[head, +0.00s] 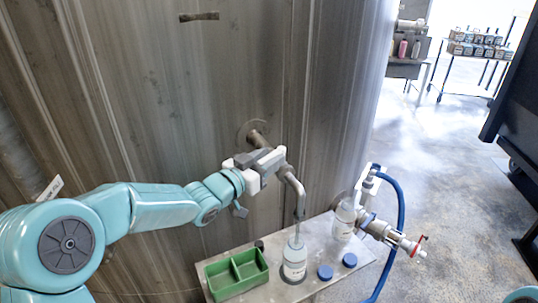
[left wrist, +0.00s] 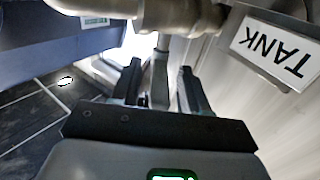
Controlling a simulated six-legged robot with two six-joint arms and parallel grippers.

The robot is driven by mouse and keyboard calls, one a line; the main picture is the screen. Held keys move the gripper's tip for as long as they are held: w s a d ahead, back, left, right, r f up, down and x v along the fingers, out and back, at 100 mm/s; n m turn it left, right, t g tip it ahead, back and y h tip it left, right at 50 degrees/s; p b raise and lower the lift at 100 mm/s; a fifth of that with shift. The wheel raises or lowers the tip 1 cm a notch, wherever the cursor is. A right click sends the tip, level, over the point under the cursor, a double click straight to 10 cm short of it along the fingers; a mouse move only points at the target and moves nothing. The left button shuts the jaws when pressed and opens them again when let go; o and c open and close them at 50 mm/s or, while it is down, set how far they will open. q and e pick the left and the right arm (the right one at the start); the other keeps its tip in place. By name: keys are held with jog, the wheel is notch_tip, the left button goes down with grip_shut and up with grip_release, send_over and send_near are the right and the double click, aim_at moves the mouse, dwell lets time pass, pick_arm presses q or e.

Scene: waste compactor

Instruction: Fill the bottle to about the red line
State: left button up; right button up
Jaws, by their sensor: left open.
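A white-labelled bottle (head: 295,262) stands upright on a metal shelf (head: 285,292) below the downturned spout (head: 300,205) of a pipe from the large tank. I cannot make out a red line or a liquid level on it. My left gripper (head: 268,165) is at the pipe, above and left of the bottle. In the left wrist view its two dark fingers (left wrist: 160,92) are apart, with a grey bar (left wrist: 160,72) showing between them; I cannot tell whether they touch it. My right gripper is not in view.
A green two-part tray (head: 236,291) is left of the bottle, and blue caps (head: 325,272) lie right of it. A second bottle (head: 343,222), a red-handled valve (head: 415,246) and a blue hose (head: 401,205) are farther right. A TANK sign (left wrist: 275,48) is beside the pipe.

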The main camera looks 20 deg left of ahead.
pick_arm(q)
jog(key=shift+w+d, duration=0.15)
jog(key=shift+w, duration=0.1)
